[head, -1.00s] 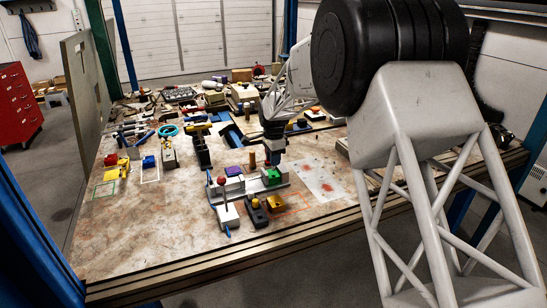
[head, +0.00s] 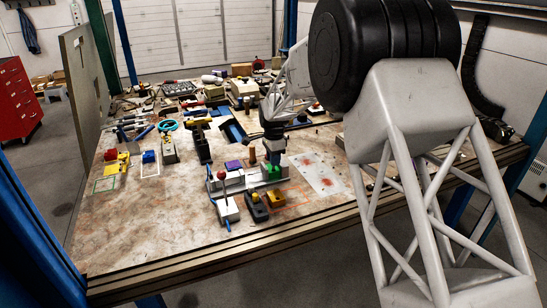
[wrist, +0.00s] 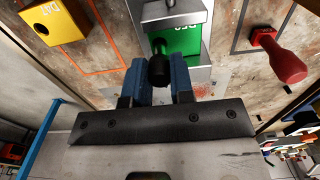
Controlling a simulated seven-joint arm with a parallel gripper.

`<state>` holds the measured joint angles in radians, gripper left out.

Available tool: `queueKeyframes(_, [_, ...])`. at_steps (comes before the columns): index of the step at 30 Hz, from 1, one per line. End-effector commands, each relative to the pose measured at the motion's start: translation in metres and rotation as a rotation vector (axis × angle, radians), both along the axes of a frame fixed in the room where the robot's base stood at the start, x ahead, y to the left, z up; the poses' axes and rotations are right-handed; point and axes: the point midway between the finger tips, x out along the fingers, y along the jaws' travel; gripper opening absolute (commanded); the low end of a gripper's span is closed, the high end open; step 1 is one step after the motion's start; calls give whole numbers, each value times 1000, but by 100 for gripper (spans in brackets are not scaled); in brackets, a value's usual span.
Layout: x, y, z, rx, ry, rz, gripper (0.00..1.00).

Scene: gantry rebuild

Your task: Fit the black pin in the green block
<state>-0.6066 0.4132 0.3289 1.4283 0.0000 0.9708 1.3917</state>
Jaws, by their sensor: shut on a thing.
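The black pin (wrist: 158,66) is between the two blue fingers of my gripper (wrist: 160,78) in the wrist view, and the gripper is shut on it. The green block (wrist: 183,42) lies right behind the pin in that view, on a grey metal base. In the head view my gripper (head: 274,157) is directly above the green block (head: 273,172), very close to its top. The pin cannot be made out in the head view. Whether the pin's far end touches or enters the block cannot be told.
A yellow block (wrist: 54,24) and a red knob (wrist: 284,62) flank the green block in the wrist view. In the head view a purple block (head: 233,165) and a brown cylinder (head: 252,157) stand nearby. The bench's front left is clear.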

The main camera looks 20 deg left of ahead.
Motion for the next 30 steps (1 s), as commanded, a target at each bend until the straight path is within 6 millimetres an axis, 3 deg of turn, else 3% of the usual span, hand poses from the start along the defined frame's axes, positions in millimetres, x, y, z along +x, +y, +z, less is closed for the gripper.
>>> queueKeyframes(30, [0,0,-16,0,0,0,0])
